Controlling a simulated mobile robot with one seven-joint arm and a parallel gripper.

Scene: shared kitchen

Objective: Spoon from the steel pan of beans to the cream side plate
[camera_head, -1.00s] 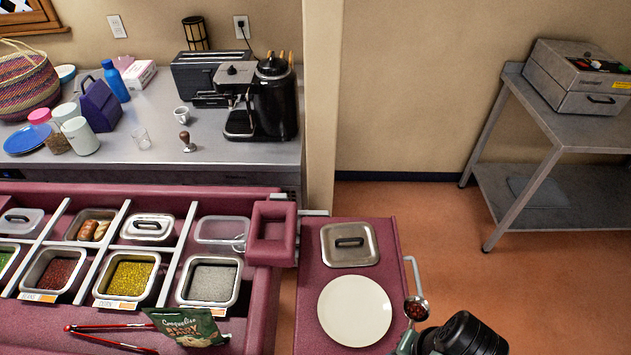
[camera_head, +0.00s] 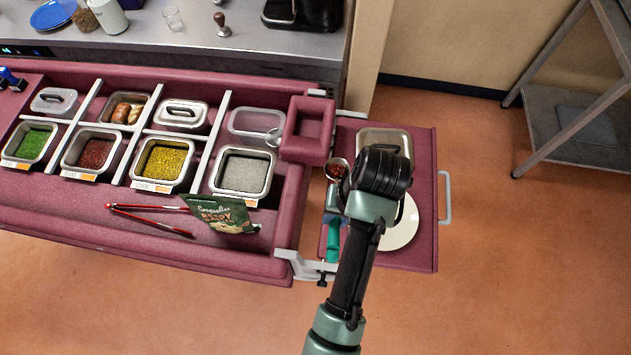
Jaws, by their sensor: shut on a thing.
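The steel pan of beans (camera_head: 93,153) sits in the serving counter's front row, with reddish-brown beans inside. The cream side plate (camera_head: 402,232) lies on the maroon side shelf, its left part hidden behind my arm. My gripper (camera_head: 338,214) is shut on the spoon, whose green handle (camera_head: 333,242) hangs below the jaws. The spoon's round steel bowl (camera_head: 337,169) holds dark red beans and is left of the plate, over the shelf's left edge. The fingertips are mostly hidden by my wrist.
A lidded steel container (camera_head: 376,138) stands behind the plate, partly covered by my wrist. Red tongs (camera_head: 150,212) and a green packet (camera_head: 222,213) lie on the counter's front ledge. A maroon square holder (camera_head: 308,128) stands left of the shelf.

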